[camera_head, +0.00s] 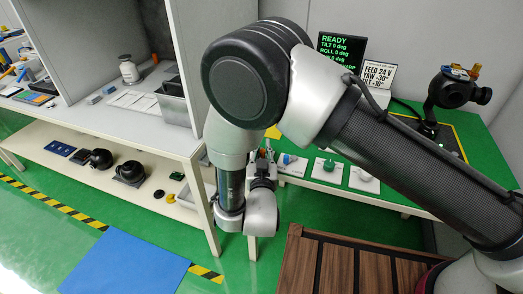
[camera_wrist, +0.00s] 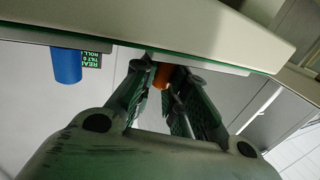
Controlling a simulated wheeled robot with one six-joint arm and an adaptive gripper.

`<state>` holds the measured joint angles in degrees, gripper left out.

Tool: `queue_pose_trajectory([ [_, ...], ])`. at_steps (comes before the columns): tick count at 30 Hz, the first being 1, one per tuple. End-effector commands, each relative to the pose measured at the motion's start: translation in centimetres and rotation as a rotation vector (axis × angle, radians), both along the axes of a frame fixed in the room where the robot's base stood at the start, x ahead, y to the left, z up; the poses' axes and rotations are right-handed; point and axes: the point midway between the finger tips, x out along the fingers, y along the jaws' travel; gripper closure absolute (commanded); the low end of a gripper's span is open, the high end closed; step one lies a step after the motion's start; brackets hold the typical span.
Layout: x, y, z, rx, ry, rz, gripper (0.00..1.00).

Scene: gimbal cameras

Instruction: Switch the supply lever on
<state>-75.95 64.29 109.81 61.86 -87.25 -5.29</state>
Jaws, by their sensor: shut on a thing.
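My gripper (camera_wrist: 168,82) is shut on an orange handle (camera_wrist: 162,74) in the wrist view. The handle sticks out from the edge of a pale panel and shows between the fingertips; it looks like the supply lever, but its base is hidden, so I cannot tell its on or off position. In the head view my gripper (camera_head: 264,160) is small and partly hidden behind my arm, at the left end of the green bench (camera_head: 310,181). The handle cannot be made out there.
A white shelf table (camera_head: 110,128) stands left.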

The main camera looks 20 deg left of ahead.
Motion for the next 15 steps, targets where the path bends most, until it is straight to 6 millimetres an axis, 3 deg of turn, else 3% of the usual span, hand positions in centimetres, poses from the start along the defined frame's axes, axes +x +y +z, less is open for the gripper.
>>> queue_pose_trajectory([
  [8, 0.03, -0.04, 0.04, 0.002, 0.001, 0.015, 1.0],
  [9, 0.03, -0.03, 0.04, 0.002, 0.001, 0.015, 0.84],
  [12, 0.02, -0.04, 0.03, 0.002, 0.001, 0.015, 0.66],
  [15, 0.02, -0.04, 0.03, 0.002, 0.001, 0.014, 0.63],
])
